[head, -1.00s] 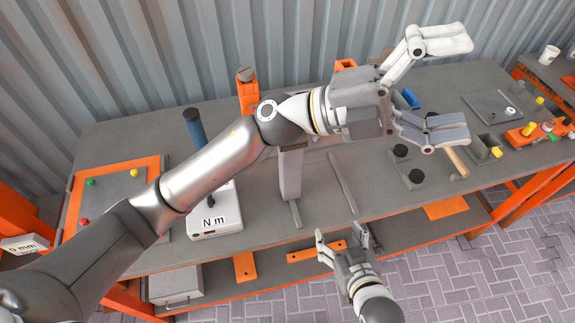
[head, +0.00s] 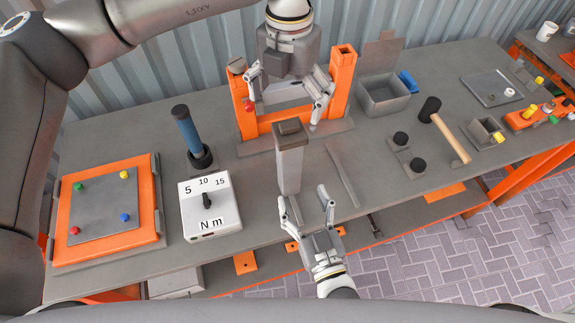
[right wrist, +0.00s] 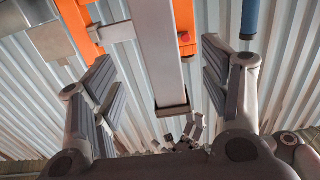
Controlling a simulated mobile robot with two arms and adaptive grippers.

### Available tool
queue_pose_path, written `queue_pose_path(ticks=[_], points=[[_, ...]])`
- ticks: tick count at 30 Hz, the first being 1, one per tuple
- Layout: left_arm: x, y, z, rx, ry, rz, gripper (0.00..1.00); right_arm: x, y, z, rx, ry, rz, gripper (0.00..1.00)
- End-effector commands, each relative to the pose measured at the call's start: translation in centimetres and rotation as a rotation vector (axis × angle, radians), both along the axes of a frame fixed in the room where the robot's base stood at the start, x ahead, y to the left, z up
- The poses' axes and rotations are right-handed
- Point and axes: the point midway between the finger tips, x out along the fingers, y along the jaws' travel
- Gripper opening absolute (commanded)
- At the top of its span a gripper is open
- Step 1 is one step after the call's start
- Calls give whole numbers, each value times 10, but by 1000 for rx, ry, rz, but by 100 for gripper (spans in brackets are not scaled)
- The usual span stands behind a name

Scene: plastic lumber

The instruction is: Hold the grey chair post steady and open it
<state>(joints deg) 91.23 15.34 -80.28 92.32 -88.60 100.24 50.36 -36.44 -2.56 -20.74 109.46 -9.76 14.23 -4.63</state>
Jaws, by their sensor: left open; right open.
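The grey chair post (head: 290,168) stands upright near the bench's front edge, with a darker cap (head: 289,129) on top. My left gripper (head: 284,102) points down with its fingers spread, above the cap in the picture and in front of an orange frame; it is empty. My right gripper (head: 308,205) is open near the post's lower part, on the front side. In the right wrist view the post (right wrist: 155,50) runs down between my spread right fingers (right wrist: 170,95), with space on both sides. Whether anything touches it cannot be told.
An orange frame (head: 343,80) stands behind the post. A torque tester (head: 210,205) and a blue-handled tool (head: 188,130) are on the left. A grey bar (head: 342,175), black knobs (head: 400,139), a mallet (head: 445,135) and an open grey box (head: 385,98) lie right.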

Motion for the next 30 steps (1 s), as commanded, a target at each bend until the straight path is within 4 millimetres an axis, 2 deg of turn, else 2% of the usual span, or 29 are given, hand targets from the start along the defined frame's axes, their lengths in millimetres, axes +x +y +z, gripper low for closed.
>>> queue_pose_path(ticks=[18, 24, 30], points=[[-1, -1, 0, -4, 2, -3, 94, 86, 27, 0, -1, -1, -1, 70], [-1, -1, 0, -5, 3, -3, 94, 98, 31, 0, 0, 1, 0, 70], [-1, -1, 0, -5, 3, -3, 94, 100, 32, 0, 0, 1, 0, 70]])
